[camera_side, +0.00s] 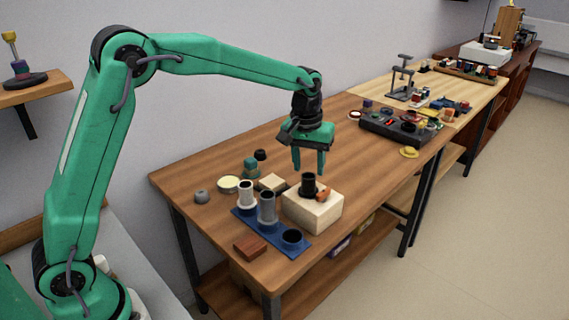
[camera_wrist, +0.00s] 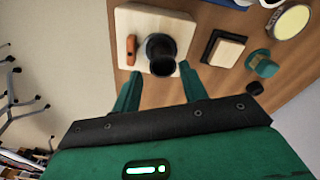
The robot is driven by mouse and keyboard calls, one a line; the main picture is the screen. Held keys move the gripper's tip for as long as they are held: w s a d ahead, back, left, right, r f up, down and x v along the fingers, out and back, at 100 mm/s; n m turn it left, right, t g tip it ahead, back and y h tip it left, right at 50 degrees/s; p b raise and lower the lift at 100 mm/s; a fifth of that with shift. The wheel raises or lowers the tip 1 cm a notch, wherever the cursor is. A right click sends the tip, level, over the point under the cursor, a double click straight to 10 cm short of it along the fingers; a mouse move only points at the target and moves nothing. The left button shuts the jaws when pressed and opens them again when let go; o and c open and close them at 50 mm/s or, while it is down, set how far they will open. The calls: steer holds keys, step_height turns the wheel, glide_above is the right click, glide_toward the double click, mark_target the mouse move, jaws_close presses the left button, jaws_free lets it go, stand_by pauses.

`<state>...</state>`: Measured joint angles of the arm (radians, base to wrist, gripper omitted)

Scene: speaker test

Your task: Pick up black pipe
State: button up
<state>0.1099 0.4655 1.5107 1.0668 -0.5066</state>
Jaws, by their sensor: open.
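The black pipe (camera_side: 308,184) stands upright on a pale wooden block (camera_side: 313,214) near the front of the table. In the wrist view the pipe (camera_wrist: 161,55) shows from above with its open round top, ahead of the fingertips. An orange piece (camera_side: 323,193) sits beside it on the same block, and it also shows in the wrist view (camera_wrist: 131,48). My gripper (camera_side: 309,172) is open and empty. Its green fingers point down above and near the pipe. In the wrist view the gripper (camera_wrist: 163,75) has its fingers spread wider than the pipe, with the pipe apart from both.
A blue tray (camera_side: 247,222) with a white and a grey cylinder is left of the block. A brown block (camera_side: 250,247), a cream-topped tin (camera_side: 229,184) and a teal piece (camera_side: 250,168) stand nearby. A black box (camera_side: 395,127) with small parts is farther back. The table middle is clear.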

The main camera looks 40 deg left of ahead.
mark_target(308, 176)
steer(key=shift+w+a+f, duration=0.1)
steer(key=shift+w+f, duration=0.05)
steer(key=shift+f, duration=1.15)
steer(key=shift+w+a+f, duration=0.1)
steer(key=shift+f, duration=1.2)
steer(key=c, duration=0.7)
steer(key=shift+r, duration=0.2)
